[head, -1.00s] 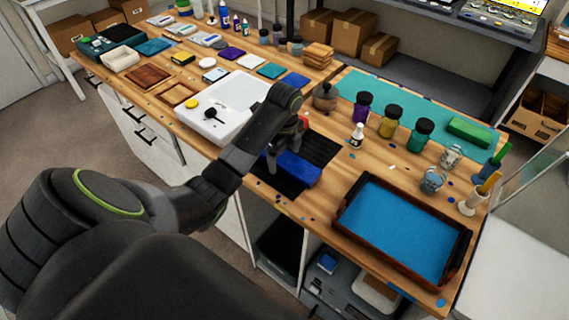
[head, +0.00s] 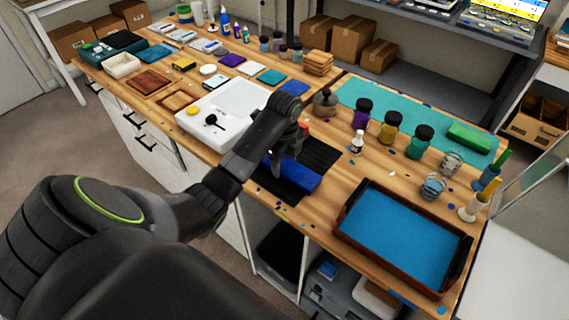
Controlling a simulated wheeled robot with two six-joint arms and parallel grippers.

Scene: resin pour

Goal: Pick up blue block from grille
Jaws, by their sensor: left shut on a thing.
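The blue block (head: 298,174) lies on the black grille (head: 318,153) near the front edge of the bench. My left gripper (head: 280,160) reaches down over the grille and is shut on the blue block at its left part. The gripper's arm hides part of the block and part of the grille. The block appears still low at the grille; I cannot tell whether it is clear of it. My right gripper is not in view.
A brown tray with a blue surface (head: 402,232) stands to the right of the grille. Bottles of purple (head: 362,114), yellow (head: 390,126) and green (head: 419,142) stand behind on a teal mat (head: 373,93).

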